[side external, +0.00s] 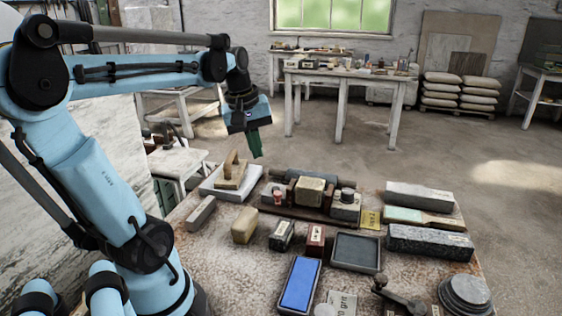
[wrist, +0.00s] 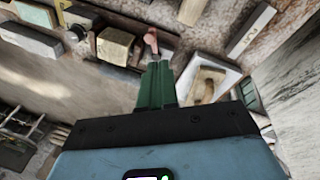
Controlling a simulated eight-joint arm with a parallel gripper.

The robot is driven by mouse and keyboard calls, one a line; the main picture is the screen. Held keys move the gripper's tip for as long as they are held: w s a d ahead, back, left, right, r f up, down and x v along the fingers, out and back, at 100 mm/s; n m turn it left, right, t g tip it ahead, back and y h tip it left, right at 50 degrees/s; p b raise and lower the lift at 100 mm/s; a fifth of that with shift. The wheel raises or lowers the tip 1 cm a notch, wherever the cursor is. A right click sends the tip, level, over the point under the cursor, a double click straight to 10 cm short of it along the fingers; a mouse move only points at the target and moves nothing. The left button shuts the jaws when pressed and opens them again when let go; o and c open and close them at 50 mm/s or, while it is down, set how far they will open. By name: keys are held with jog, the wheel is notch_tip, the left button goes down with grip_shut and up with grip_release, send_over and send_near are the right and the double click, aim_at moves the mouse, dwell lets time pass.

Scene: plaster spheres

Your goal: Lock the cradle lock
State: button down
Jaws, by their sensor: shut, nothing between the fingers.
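The cradle (side external: 290,211) is a dark wooden holder on the bench with a tan stone block (side external: 310,191) in it. A small lever with a pinkish-red end (side external: 278,197), perhaps the cradle lock, stands at its left end. It also shows in the wrist view (wrist: 151,40), just beyond the fingertips. A grey block with a round dark knob (side external: 346,203) sits at the cradle's right. My gripper (side external: 256,155) is shut and empty, with green fingers. It hangs in the air above the back left of the bench, apart from the cradle.
A white tray (side external: 211,191) with a wooden-handled float lies left of the cradle. In front are a tan block (side external: 245,225), small boxes, a dark tray (side external: 356,265) and a blue stone (side external: 300,284). Long grey bars (side external: 430,241) lie at right. Air around the gripper is clear.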

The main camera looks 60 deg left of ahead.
jog(key=s+d+f+t+y, duration=0.1)
jog(key=s+f+t+y, duration=0.15)
jog(key=s, duration=0.35)
jog(key=t, duration=0.1)
send_near(276, 193)
jog(key=shift+s+a+f, duration=0.3)
jog(key=shift+a+f, duration=0.25)
jog(key=shift+f, duration=0.35)
jog(key=shift+s+a+f, duration=0.35)
jog(key=shift+a+f, duration=0.2)
jog(key=shift+f, duration=0.3)
jog(key=shift+s+a+f, duration=0.3)
jog(key=shift+a+f, duration=0.25)
jog(key=shift+f, duration=0.35)
jog(key=shift+w+d+f, duration=0.15)
jog(key=shift+w, duration=0.5)
jog(key=shift+w+d+f, duration=0.15)
jog(key=shift+w, duration=0.45)
jog(key=shift+w+d+f, duration=0.15)
jog(key=shift+w, duration=0.5)
jog(key=shift+w+d, duration=0.25)
jog(key=shift+w, duration=0.25)
jog(key=shift+w+d, duration=0.25)
jog(key=shift+w, duration=0.25)
jog(key=shift+s+a, duration=0.1)
jog(key=shift+a, duration=0.1)
